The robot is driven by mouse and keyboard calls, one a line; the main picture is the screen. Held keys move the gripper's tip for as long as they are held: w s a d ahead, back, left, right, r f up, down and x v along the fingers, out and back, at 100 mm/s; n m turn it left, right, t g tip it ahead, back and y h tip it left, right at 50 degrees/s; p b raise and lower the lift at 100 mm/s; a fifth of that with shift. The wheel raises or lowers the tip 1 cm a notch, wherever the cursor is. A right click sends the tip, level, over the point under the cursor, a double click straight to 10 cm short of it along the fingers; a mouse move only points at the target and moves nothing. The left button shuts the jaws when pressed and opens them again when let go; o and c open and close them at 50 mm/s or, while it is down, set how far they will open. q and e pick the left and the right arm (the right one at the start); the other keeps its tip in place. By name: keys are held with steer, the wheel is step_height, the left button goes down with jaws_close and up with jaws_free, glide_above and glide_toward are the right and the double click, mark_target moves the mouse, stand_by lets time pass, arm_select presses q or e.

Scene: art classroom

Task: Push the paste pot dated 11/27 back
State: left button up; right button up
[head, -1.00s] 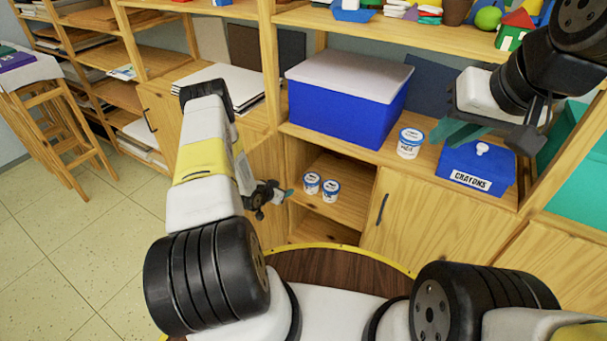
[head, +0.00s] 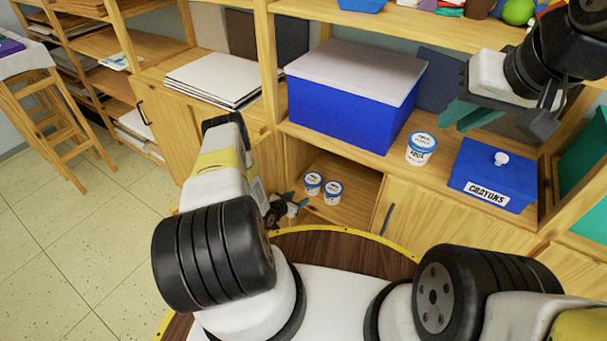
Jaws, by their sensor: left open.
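Two small white paste pots with blue-and-white lids stand side by side in the open lower compartment: a left pot (head: 313,183) and a right pot (head: 332,192). A larger, similar white pot (head: 421,148) stands on the counter above. The dates are too small to read, so I cannot tell which pot is 11/27. My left gripper (head: 298,206) is open and low at the compartment's front left, just in front of the left pot; I cannot tell if it touches. My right gripper (head: 470,115) is raised over the counter, its teal fingers seen at an unclear angle.
A blue box with a grey lid (head: 350,115) and a blue crayons box (head: 492,180) stand on the counter. A closed cabinet door (head: 430,215) is right of the compartment. A wooden stool (head: 50,110) stands at far left, with clear floor before it.

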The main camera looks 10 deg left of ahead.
mark_target(308, 192)
arm_select(q)
steer(key=shift+x, duration=2.9)
steer(key=shift+w+d, duration=0.1)
